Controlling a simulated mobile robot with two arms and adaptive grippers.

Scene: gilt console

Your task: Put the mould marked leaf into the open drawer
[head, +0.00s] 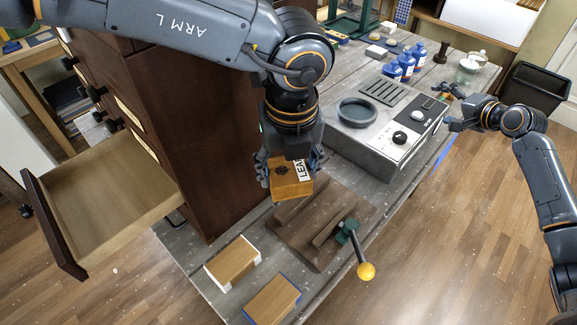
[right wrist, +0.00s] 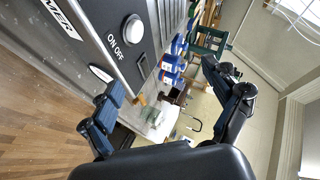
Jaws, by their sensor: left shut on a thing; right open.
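The mould marked leaf (head: 287,183) is a wooden block with a dark leaf mark and a white "LEA" label, its end hidden. My left gripper (head: 290,172) is shut on it, above or at the back edge of a brown wooden fixture; I cannot tell if they touch. The open drawer (head: 112,187) sticks out of the dark cabinet at the left, and its visible floor is bare. My right gripper (head: 453,108) is open and empty beside the grey machine; its spread fingers show in the right wrist view (right wrist: 165,105).
The brown fixture (head: 318,246) has a green-based lever with a yellow knob. Two wooden blocks (head: 232,263) (head: 272,301) lie at the bench's front. The grey machine (head: 387,120) and blue bottles (head: 405,62) stand behind. The dark cabinet (head: 190,130) stands between mould and drawer.

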